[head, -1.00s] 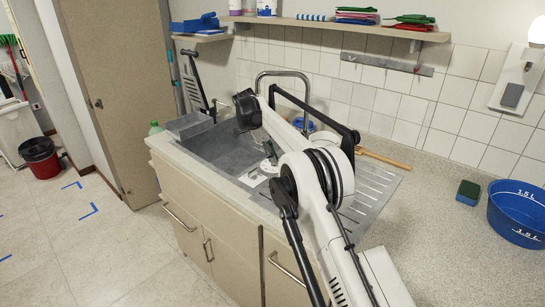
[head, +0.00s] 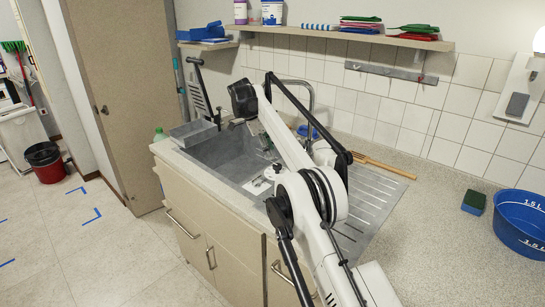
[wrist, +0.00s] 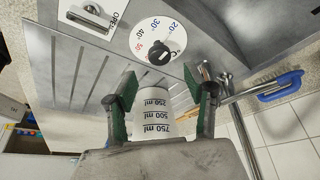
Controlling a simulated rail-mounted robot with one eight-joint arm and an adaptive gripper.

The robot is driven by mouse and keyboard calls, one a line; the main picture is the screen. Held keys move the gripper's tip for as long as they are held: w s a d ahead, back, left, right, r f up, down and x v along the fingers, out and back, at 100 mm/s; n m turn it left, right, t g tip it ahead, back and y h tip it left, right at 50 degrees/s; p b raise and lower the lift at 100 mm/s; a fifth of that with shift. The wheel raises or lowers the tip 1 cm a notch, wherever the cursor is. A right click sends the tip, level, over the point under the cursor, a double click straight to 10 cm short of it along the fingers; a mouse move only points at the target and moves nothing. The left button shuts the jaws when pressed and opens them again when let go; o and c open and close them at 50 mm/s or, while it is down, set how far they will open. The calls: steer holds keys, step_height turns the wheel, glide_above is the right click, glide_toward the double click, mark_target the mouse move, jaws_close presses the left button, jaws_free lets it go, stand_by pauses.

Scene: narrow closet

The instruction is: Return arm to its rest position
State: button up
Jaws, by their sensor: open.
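My arm (head: 285,140) reaches over the sink (head: 222,150) in the head view, bent at the elbow above the drainboard. A white measuring cup (wrist: 155,114) with black ml marks shows between the fingers. I see gaps at both sides of it and cannot tell how far beyond the fingers it is. A temperature dial (wrist: 157,42) lies past the fingertips.
A wooden utensil (head: 385,167), a sponge (head: 474,202) and a blue tub (head: 522,222) are on the right counter. A faucet (head: 311,105) stands behind the arm. A blue brush (wrist: 280,86) shows in the wrist view. A shelf (head: 350,38) runs above; the left floor is mostly clear.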

steer(key=shift+a+r, duration=0.15)
steer(key=shift+r, duration=0.2)
